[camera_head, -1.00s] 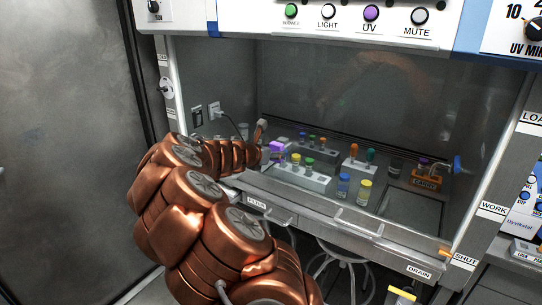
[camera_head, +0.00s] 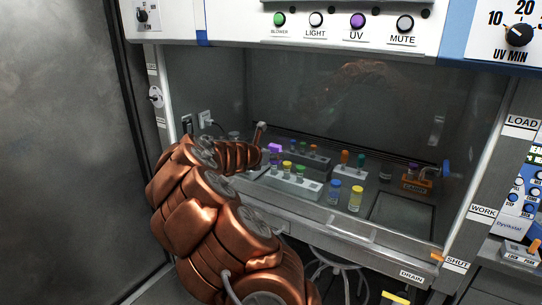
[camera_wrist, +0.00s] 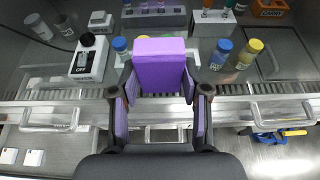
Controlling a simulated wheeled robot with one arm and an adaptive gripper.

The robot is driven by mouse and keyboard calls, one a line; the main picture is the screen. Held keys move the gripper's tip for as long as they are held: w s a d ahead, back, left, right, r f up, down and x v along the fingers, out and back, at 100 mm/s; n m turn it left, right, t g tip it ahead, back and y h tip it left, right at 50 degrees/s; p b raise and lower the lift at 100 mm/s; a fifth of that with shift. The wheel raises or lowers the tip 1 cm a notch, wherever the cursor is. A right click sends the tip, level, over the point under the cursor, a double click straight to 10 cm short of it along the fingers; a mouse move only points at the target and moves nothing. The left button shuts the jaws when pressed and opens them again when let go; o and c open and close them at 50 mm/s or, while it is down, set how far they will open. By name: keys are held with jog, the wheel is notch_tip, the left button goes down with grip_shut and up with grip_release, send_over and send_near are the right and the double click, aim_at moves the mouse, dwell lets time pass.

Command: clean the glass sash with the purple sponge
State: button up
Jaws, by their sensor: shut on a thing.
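The purple sponge (camera_wrist: 160,66) is a block held between the two fingers of my gripper (camera_wrist: 161,98), which is shut on it. In the head view the sponge (camera_head: 274,148) shows small at the end of my arm, at the front of the hood opening on the left side. The glass sash (camera_head: 290,85) is the dark pane across the upper hood front, with a faint coppery reflection on it. I cannot tell whether the sponge touches the glass.
A white vial rack (camera_head: 293,184), a blue-capped vial (camera_head: 334,193) and a yellow-capped vial (camera_head: 356,198) stand on the hood floor near the front. An orange CARRY holder (camera_head: 416,186) stands at the right.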

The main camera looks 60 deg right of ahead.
aim_at(289, 154)
jog(key=shift+d, duration=0.95)
dwell(0.6)
jog(key=shift+s+r, duration=0.1)
jog(key=shift+s, duration=1.9)
jog(key=shift+w+d, duration=0.1)
jog(key=shift+w+p, duration=1.1)
jog(key=shift+w, duration=0.85)
